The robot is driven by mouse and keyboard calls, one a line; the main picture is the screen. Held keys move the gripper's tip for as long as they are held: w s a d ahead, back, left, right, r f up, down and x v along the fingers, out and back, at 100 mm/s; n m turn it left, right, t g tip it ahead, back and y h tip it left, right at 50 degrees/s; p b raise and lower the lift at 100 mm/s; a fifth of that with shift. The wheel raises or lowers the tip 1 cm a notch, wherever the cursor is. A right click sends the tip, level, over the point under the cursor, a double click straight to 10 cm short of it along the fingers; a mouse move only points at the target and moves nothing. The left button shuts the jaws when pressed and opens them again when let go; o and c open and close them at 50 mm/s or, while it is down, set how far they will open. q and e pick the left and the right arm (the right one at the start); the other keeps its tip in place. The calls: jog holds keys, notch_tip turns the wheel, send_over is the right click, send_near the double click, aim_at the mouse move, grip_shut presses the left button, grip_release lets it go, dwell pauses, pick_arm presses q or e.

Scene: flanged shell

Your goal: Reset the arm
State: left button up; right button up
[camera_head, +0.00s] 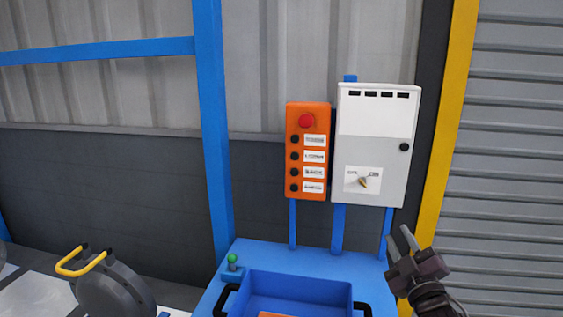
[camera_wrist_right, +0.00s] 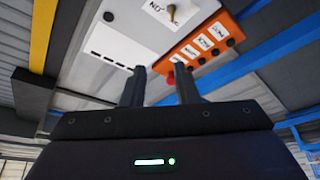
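My right gripper (camera_head: 402,243) is raised at the lower right of the head view, in front of and below the grey control box. Its two fingers are apart with nothing between them. The fingers also show in the right wrist view (camera_wrist_right: 160,88), open and empty, with the grey box and orange panel beyond them. My left gripper is not in the head view. The grey box (camera_head: 372,140) carries a rotary switch (camera_head: 363,181) on a white label. The orange panel (camera_head: 308,150) beside it has a red button (camera_head: 306,121) and several black buttons.
A blue stand (camera_head: 250,255) holds a blue bin (camera_head: 300,283) with black handles and a small green-topped knob (camera_head: 232,259). A dark round part with a yellow handle (camera_head: 80,262) lies at the lower left. A blue post (camera_head: 212,120) rises left of the panels.

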jog(key=s+a+f+m+g+h, duration=0.1)
jog(key=s+a+f+m+g, duration=0.2)
jog(key=s+f+g, duration=0.5)
jog(key=s+a+f+m+g+h, duration=0.1)
jog(key=s+a+f+m+g, duration=0.25)
jog(key=s+f, duration=0.7)
jog(key=s+f+m+g, duration=0.2)
jog(key=s+f+g, duration=0.4)
jog(key=s, duration=0.6)
notch_tip(320, 180, down, 29)
jog(key=s+g, duration=0.2)
jog(key=s+d+f, duration=0.2)
jog(key=s+f, duration=0.7)
jog(key=s+d+f, duration=0.1)
jog(key=s+f, duration=0.8)
jog(key=s, duration=0.1)
jog(key=shift+d+g, duration=0.35)
jog(key=shift+d, duration=0.05)
jog(key=shift+s+n, duration=0.1)
jog(key=shift+n, duration=0.15)
